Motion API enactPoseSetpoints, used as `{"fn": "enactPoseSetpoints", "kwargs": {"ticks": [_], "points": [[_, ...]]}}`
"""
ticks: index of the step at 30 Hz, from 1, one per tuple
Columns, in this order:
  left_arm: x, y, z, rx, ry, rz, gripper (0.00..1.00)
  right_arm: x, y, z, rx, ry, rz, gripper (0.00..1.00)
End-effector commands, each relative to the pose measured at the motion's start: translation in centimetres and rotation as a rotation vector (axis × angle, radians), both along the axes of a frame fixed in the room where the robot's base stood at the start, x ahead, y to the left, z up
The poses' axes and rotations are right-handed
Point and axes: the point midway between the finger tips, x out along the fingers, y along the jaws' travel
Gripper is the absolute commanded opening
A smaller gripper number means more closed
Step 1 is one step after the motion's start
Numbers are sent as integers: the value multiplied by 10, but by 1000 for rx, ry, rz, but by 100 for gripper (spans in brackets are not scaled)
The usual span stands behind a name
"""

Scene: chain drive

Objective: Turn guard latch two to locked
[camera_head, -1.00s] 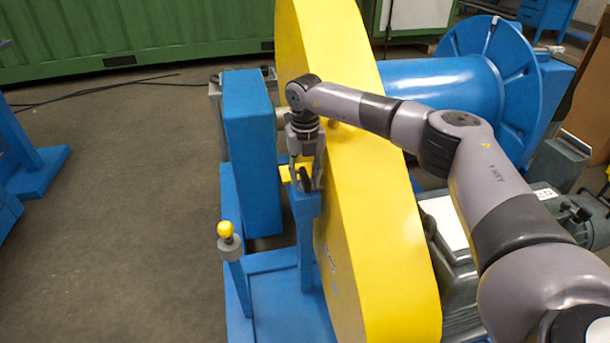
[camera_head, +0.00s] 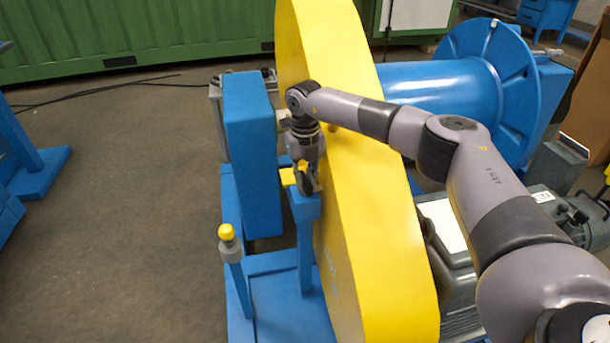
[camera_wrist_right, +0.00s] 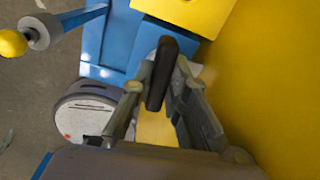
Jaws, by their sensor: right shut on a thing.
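The latch has a black handle (camera_wrist_right: 162,72) and sits on top of a blue post (camera_head: 304,207) beside the large yellow guard (camera_head: 372,230). My right gripper (camera_head: 306,182) points down at the post top and is shut on the black handle; in the right wrist view the handle stands between its two fingers (camera_wrist_right: 162,86). A small yellow plate (camera_head: 288,177) shows beside the latch. The gripper partly hides the latch in the head view, and I cannot read any lock marking. My left gripper is not in view.
A blue post with a yellow knob (camera_head: 226,232) stands to the front left. A tall blue block (camera_head: 252,150) stands close to the left of the gripper. A blue drum (camera_head: 440,90) lies behind the guard.

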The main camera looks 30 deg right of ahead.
Motion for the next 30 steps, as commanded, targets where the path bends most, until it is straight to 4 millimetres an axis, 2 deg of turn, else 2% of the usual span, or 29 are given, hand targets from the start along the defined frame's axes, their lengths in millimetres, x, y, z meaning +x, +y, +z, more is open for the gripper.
{"fn": "enactPoseSetpoints", "kwargs": {"ticks": [7, 8, 16, 26, 30], "points": [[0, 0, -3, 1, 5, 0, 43, 1, 0, 1, 0, -2, 3, 0], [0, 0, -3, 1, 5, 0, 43, 1, 0, 1, 0, -2, 3, 16], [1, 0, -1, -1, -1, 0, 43, 0, 0, 0, 0, -1, 2, 34], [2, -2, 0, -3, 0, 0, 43, 0, 0, 2, 1, -1, 2, 35], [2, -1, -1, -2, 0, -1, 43, 1, 0, 18, 1, -4, 2, 35]]}}
